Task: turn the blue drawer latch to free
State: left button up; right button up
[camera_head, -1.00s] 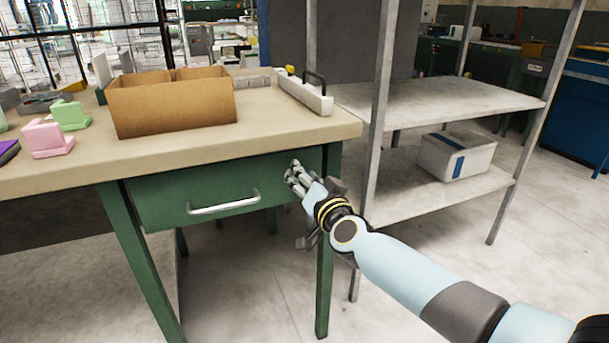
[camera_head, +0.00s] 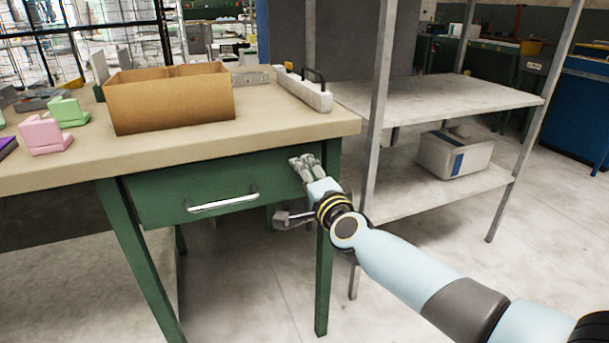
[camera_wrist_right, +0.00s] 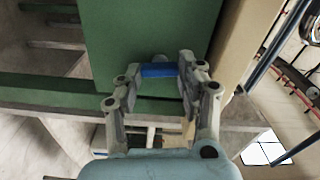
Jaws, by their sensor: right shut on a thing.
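The blue drawer latch (camera_wrist_right: 159,70) shows in the right wrist view, on the green drawer front (camera_wrist_right: 145,30). It sits between the fingertips of my right gripper (camera_wrist_right: 160,76), which is shut on it. In the head view, my right gripper (camera_head: 304,163) is at the right end of the green drawer (camera_head: 170,192), under the bench top. The latch is hidden behind the fingers there. The drawer looks closed, and its metal handle (camera_head: 222,202) is left of the gripper. My left gripper is not in view.
A cardboard box (camera_head: 172,106), a grey block with a black handle (camera_head: 303,90) and green and pink pieces stand on the bench top (camera_head: 275,128).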

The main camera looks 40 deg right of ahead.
jog(key=shift+f+m, duration=0.1)
jog(key=shift+m, duration=0.7)
jog(key=o, duration=1.2)
jog(key=shift+c, duration=0.2)
jog(key=v, duration=1.2)
jog(key=shift+d, duration=0.1)
